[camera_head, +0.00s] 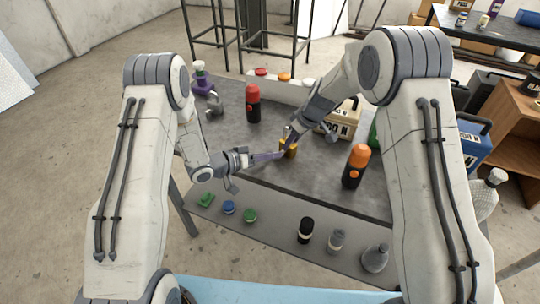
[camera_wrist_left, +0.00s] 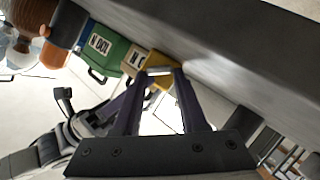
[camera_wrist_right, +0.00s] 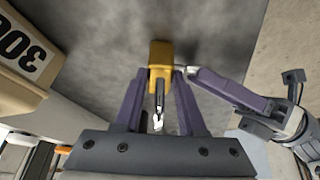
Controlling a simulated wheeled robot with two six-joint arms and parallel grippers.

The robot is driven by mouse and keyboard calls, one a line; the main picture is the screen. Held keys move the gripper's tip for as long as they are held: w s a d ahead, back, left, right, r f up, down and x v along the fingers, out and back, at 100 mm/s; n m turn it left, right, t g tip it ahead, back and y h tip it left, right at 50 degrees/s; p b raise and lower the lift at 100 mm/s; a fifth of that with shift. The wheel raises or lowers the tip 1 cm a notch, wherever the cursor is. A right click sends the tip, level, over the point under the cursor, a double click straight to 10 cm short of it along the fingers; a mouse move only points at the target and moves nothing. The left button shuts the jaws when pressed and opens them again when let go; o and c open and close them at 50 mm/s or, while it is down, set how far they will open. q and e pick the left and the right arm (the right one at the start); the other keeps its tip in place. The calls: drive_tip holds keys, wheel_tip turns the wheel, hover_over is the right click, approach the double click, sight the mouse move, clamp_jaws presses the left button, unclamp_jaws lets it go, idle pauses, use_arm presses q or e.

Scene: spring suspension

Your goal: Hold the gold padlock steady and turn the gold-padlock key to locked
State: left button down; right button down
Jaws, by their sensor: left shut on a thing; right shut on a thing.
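The dark shackle (camera_wrist_right: 159,92) points back between those fingers. My left gripper (camera_head: 279,155) reaches in from the left, its tips close beside the padlock. It is shut on a small silvery piece, the key (camera_wrist_left: 158,71), at the padlock's side. The fingers hide most of the key, and its turn angle cannot be told.
Red-topped (camera_head: 253,103) and orange-topped (camera_head: 356,166) bottles stand on the bench. A cream labelled box (camera_head: 338,121) stands behind the right gripper. A front shelf (camera_head: 275,233) holds several small items. Bare bench lies left of the padlock.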

use_arm(q)
drive_tip(key=shift+w+a, duration=0.1)
idle(0.4)
drive_tip(key=shift+c, duration=2.2)
unclamp_jaws()
drive_tip(key=shift+s+d+r+m+t+y, duration=0.2)
drive_tip(key=shift+d+m+t+y, duration=0.15)
drive_tip(key=shift+m, duration=0.45)
drive_tip(key=m+y, duration=0.1)
drive_tip(key=m+t+y, duration=0.1)
drive_tip(key=shift+s+d+m, duration=0.15)
drive_tip(key=shift+s+m, duration=0.05)
drive_tip(key=shift+m, duration=0.2)
drive_tip(key=shift+s+a+r, duration=0.1)
drive_tip(key=shift+s+a, duration=0.1)
drive_tip(key=shift+a, duration=0.1)
drive_tip(key=v, duration=1.1)
drive_tip(key=shift+s, duration=0.25)
